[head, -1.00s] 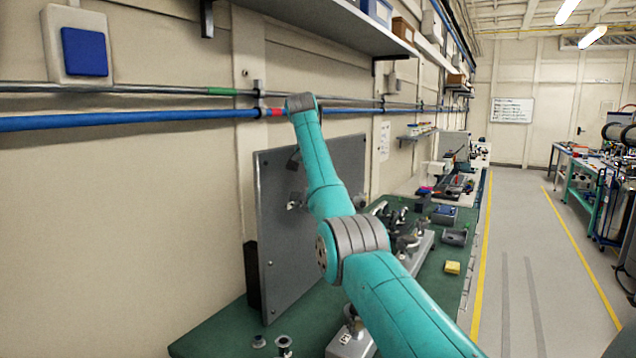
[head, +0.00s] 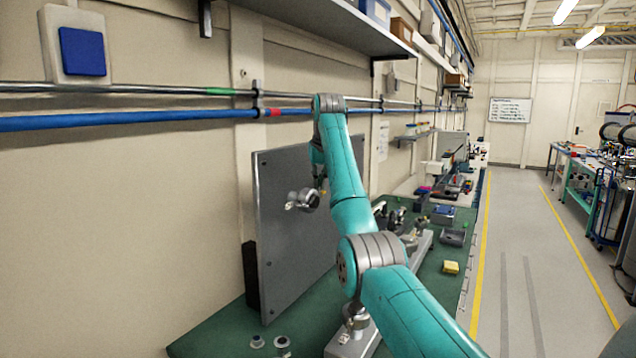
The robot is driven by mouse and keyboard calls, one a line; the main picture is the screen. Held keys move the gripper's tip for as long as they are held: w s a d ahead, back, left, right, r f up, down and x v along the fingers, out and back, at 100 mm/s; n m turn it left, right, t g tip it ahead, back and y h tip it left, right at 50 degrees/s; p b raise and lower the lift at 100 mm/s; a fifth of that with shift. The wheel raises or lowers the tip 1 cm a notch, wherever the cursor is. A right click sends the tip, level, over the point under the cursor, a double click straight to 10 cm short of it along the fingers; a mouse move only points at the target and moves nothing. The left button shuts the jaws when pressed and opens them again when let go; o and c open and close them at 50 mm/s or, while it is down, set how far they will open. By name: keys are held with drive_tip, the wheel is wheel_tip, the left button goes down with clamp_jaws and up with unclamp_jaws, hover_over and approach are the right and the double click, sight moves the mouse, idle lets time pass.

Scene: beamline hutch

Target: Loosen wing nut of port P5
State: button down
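A grey upright panel (head: 290,250) stands on the green bench by the wall. A metal port fitting with a clamp (head: 303,200) sticks out from its face, just left of my forearm. I cannot read a port label, so I cannot tell if this is P5. A wing nut is too small to make out. My teal arm reaches up and forward in front of the panel, and its wrist bends down behind the forearm.
Small round metal parts (head: 282,344) lie on the green bench top (head: 225,335) at the near end. A yellow block (head: 450,267) and a grey tray (head: 453,237) are farther right. A blue pipe (head: 130,118) runs along the wall. The aisle floor (head: 530,250) is clear.

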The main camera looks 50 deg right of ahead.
drive_tip(key=shift+s+d+f+n+t+y, duration=0.15)
drive_tip(key=shift+n+y, duration=0.3)
drive_tip(key=shift+n, duration=0.75)
drive_tip(key=shift+w+r+n+t+y, duration=0.1)
drive_tip(key=shift+n+y, duration=0.4)
drive_tip(key=shift+n, duration=0.7)
drive_tip(key=shift+s+d+f+n+t+y, duration=0.15)
drive_tip(key=shift+n+y, duration=0.3)
drive_tip(key=shift+n, duration=0.75)
drive_tip(key=shift+w, duration=0.1)
drive_tip(key=c, duration=1.4)
unclamp_jaws()
drive_tip(key=shift+o, duration=0.2)
drive_tip(key=shift+r, duration=0.1)
